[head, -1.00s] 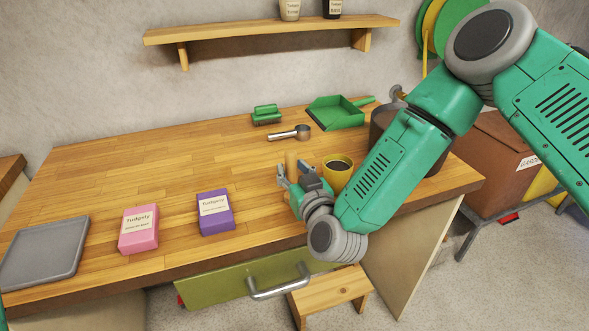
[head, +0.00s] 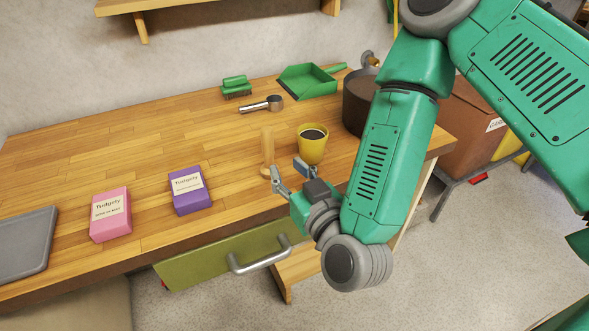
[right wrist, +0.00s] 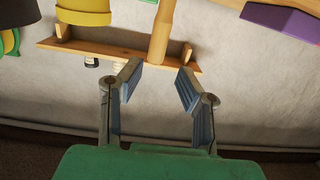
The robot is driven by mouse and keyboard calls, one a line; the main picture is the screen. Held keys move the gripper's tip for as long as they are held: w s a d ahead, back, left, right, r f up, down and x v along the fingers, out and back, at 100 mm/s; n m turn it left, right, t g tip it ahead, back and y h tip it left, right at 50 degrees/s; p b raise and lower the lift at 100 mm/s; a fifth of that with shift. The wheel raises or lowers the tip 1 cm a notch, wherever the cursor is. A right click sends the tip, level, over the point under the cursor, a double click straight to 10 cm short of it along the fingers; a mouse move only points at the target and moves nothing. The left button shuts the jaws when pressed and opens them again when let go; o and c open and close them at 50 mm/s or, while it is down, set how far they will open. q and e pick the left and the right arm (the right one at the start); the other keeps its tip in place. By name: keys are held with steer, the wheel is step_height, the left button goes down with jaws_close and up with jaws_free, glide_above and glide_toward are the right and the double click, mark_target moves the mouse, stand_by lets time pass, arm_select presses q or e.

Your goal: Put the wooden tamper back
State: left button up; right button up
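The wooden tamper (head: 267,150) stands upright on the wooden workbench, left of the yellow cup. My right gripper (head: 288,170) is near the bench's front edge, just in front of the tamper. In the right wrist view the tamper (right wrist: 162,32) shows at the top, beyond the gap between the fingers of my right gripper (right wrist: 160,80). The fingers are apart, with nothing between them. The tamper's lower end is partly hidden by a finger in the head view. My left gripper is not in view.
The yellow cup (head: 313,148) with dark contents stands right of the tamper. A portafilter (head: 262,104), green dustpan (head: 307,82) and brush (head: 236,88) lie behind. Purple (head: 188,192) and pink (head: 110,216) packets are left. A green drawer front (head: 215,262) sticks out below the bench edge.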

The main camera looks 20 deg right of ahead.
steer(key=s+d+f+n+g+y, duration=0.1)
steer(key=s+f+g, duration=0.35)
steer(key=f, duration=0.35)
steer(key=s+f+n+g+y, duration=0.1)
steer(key=s+f+g, duration=0.35)
steer(key=f, duration=0.45)
arm_select(q)
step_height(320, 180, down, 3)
steer(key=b, duration=0.2)
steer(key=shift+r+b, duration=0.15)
steer(key=shift+b, duration=0.2)
arm_select(e)
steer(key=s+d+f+m+g+h, duration=0.1)
steer(key=s+d+f+g, duration=0.3)
steer(key=s, duration=0.4)
steer(key=s+d+f+m+g+h, duration=0.1)
steer(key=s+d+f+g+h, duration=0.1)
steer(key=s+d+f, duration=0.3)
steer(key=s+f+g, duration=0.1)
steer(key=s+f, duration=0.1)
steer(key=s, duration=0.1)
steer(key=shift+d+f+g, duration=0.25)
steer(key=shift+d+g, duration=0.15)
